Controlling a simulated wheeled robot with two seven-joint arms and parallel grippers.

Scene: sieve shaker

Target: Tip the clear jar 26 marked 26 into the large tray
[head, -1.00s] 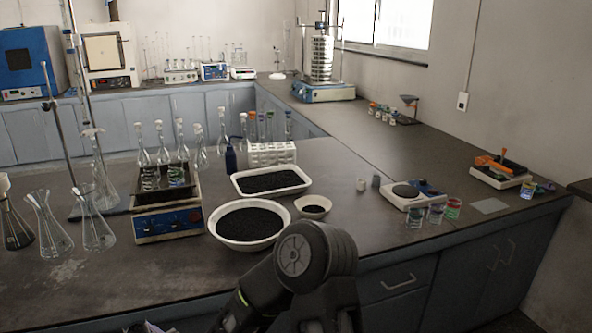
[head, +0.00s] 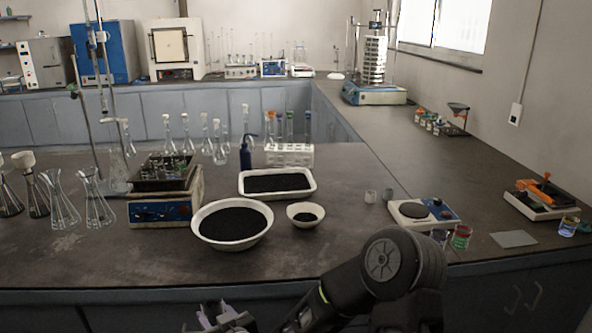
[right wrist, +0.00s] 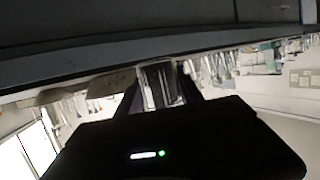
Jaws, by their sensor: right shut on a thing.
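My right gripper (head: 213,318) is low at the front, before the counter's edge, with only its upper part in view. In the right wrist view, it is shut on a clear jar (right wrist: 160,86) held between dark fingers; the mark on the jar cannot be read. The jar is hard to make out in the head view. The large tray (head: 279,198), white and rectangular with black grains in it, stands on the counter beyond and to the right of the gripper, apart from it. My left gripper is out of view.
A wide white bowl (head: 233,245) of black grains stands in front of the tray, a small bowl (head: 305,226) beside it. A hotplate-like device (head: 165,212) and flasks are on the left. A scale (head: 410,222) and coloured jars (head: 461,237) are on the right, partly behind my arm.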

